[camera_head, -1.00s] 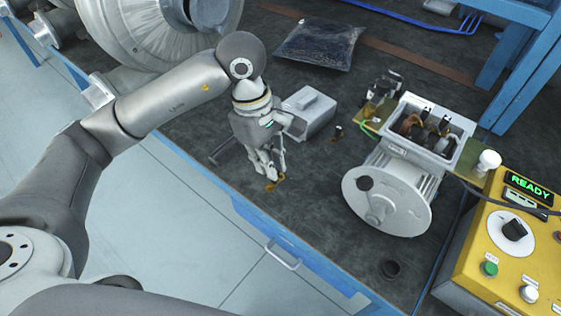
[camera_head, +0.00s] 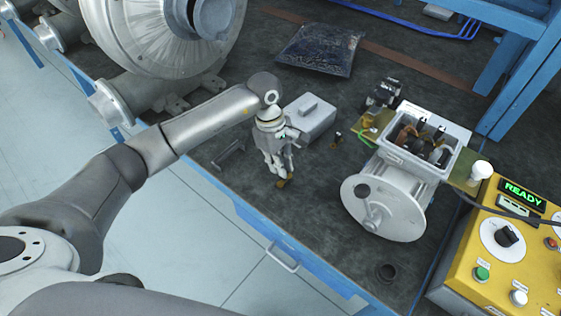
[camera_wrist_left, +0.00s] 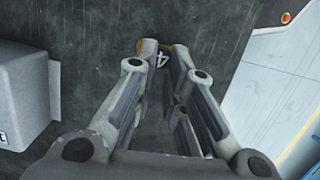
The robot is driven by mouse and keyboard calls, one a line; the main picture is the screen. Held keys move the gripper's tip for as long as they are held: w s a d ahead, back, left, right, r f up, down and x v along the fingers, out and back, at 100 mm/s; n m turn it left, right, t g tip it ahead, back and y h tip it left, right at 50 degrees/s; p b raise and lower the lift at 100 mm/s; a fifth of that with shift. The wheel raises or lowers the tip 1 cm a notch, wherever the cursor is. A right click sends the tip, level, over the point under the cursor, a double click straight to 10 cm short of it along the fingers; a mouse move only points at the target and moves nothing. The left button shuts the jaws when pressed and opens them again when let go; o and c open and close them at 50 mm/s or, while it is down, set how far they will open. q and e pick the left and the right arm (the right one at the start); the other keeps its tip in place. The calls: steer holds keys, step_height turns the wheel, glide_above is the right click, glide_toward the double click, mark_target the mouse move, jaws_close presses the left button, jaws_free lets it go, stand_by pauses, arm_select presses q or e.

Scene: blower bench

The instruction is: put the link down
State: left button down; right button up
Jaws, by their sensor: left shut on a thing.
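The link is a small brass-coloured piece (camera_head: 283,183) at the fingertips of my left gripper (camera_head: 281,176). In the left wrist view my left gripper (camera_wrist_left: 163,48) is shut on the link, and only a sliver of brass and a dark face marked 4 show between the fingertips. The gripper points down close to the dark bench top (camera_head: 320,215), near its front edge. I cannot tell whether the link touches the bench. My right gripper is not in view.
A grey box-shaped cover (camera_head: 309,119) lies just behind the gripper. A motor (camera_head: 385,208) with an open terminal box (camera_head: 428,148) stands to the right, beside a yellow control box (camera_head: 510,250).

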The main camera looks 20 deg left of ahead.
arm_select(q)
steer(key=shift+f, duration=0.2)
steer(key=shift+f, duration=0.1)
steer(key=shift+f+b, duration=0.25)
steer(key=shift+b, duration=0.25)
steer(key=c, duration=1.5)
jaws_free()
steer(key=shift+r, duration=0.15)
steer(key=shift+r+p, duration=0.2)
steer(key=shift+p, duration=0.25)
step_height(320, 180, up, 12)
steer(key=a+b, duration=0.2)
steer(key=shift+w, duration=0.3)
